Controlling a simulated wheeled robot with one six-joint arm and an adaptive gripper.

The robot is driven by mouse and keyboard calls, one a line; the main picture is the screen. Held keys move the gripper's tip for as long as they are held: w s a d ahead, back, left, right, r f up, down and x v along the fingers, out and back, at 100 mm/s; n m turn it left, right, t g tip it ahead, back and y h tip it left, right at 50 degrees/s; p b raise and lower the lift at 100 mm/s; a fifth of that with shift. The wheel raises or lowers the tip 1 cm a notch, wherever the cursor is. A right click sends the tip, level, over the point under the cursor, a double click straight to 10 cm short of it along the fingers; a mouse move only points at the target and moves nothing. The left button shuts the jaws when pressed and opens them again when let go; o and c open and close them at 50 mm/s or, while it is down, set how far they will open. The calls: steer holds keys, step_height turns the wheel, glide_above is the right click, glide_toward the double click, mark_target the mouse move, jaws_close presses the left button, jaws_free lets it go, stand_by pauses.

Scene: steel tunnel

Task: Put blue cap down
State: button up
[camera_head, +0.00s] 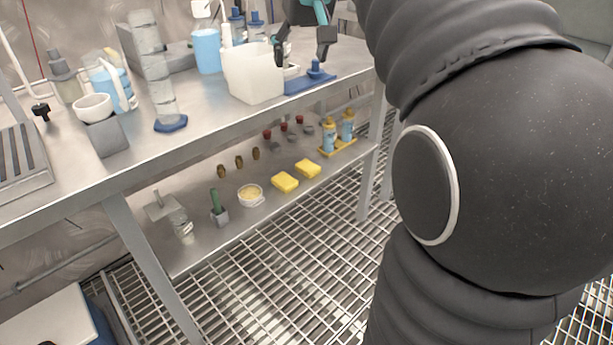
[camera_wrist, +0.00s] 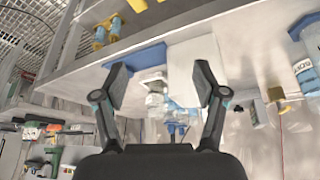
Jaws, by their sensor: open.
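My gripper (camera_head: 303,48) is open above the back right of the steel bench top. In the wrist view its two fingers (camera_wrist: 161,82) stand wide apart, with nothing clamped between them. A small blue cap-like piece (camera_head: 315,69) stands upright at a blue tray (camera_head: 308,83), just below and right of the fingers in the head view. I cannot tell for sure whether it is the blue cap. The blue tray also shows in the wrist view (camera_wrist: 142,59), beyond the left finger. A clear, pale object (camera_wrist: 155,84) shows between the fingers there.
A white square tub (camera_head: 252,75) stands left of my gripper, close to the blue tray. A tall clear cylinder on a blue base (camera_head: 155,75), a white bowl (camera_head: 93,107) and a blue beaker (camera_head: 206,50) stand further left. Yellow sponges (camera_head: 285,182) lie on the lower shelf.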

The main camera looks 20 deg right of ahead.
steer(key=s+a+f, duration=0.4)
steer(key=s+f, duration=0.7)
steer(key=s+a+f+n, duration=0.1)
steer(key=s+a+f, duration=0.4)
steer(key=s+f, duration=0.6)
steer(key=shift+s+f+t+y, duration=0.2)
steer(key=shift+s+t+y, duration=0.1)
steer(key=shift+s, duration=0.2)
